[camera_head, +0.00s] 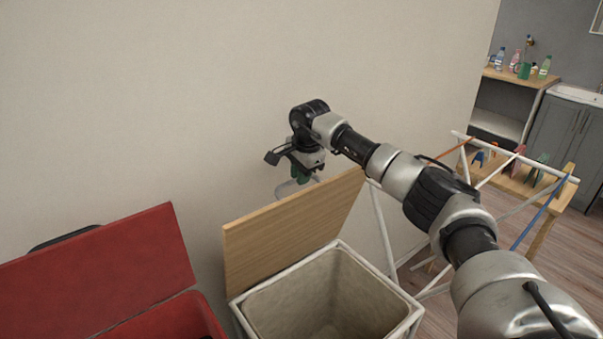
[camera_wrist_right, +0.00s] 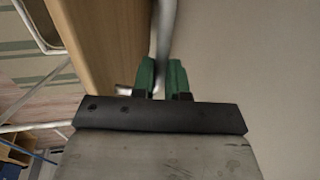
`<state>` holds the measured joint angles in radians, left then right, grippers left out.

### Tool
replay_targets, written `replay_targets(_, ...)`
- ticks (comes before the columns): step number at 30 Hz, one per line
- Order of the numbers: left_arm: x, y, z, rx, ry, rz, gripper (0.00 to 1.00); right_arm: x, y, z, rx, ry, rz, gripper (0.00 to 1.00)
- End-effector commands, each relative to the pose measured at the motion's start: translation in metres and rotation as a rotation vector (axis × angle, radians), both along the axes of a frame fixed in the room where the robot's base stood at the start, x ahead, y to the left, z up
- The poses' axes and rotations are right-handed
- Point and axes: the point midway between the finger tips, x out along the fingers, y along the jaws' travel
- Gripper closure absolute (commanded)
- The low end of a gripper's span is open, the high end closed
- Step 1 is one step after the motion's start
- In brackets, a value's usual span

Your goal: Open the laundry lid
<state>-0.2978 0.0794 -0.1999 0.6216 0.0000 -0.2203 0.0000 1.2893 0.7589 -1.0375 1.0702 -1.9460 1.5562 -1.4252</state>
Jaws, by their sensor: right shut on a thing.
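The laundry hamper (camera_head: 414,312) has a light frame and a beige lining, and I see into it from above. Its wooden lid (camera_head: 285,232) stands raised, tilted up at the back near the wall. My right gripper (camera_head: 303,174) is behind the lid's upper edge. In the right wrist view, the green fingertips (camera_wrist_right: 162,80) are shut on a thin metal bar (camera_wrist_right: 165,40), which looks like the lid's handle. The wooden lid (camera_wrist_right: 105,45) is close beside the fingers there. My left gripper is not in view.
A red bin (camera_head: 205,318) with a raised red lid (camera_head: 95,270) stands left of the hamper. A white drying rack (camera_head: 385,235) stands to the right, below my right arm. The pale wall (camera_head: 150,100) is close behind. A shelf with bottles (camera_head: 515,73) is far right.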

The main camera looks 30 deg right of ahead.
Motion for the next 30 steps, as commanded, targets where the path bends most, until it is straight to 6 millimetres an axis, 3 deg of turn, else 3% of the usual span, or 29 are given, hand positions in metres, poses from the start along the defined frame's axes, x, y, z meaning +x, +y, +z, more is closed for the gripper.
replay_targets(1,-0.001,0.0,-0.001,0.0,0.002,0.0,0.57,-0.002,0.004,-0.011,0.0,0.019,0.005,1.0)
replay_targets(9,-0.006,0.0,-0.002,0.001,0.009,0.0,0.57,-0.002,0.004,-0.011,0.002,0.02,0.007,1.0)
replay_targets(10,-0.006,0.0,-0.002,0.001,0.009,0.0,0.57,-0.002,0.004,-0.011,0.002,0.02,0.007,0.82)
replay_targets(14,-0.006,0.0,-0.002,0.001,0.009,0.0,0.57,-0.002,0.003,-0.009,0.002,0.017,0.006,0.62)
replay_targets(24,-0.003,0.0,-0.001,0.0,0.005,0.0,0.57,-0.002,0.001,-0.002,0.0,0.009,0.003,0.61)
replay_targets(30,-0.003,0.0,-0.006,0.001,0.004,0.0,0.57,-0.007,0.001,0.026,0.0,0.006,0.004,0.61)
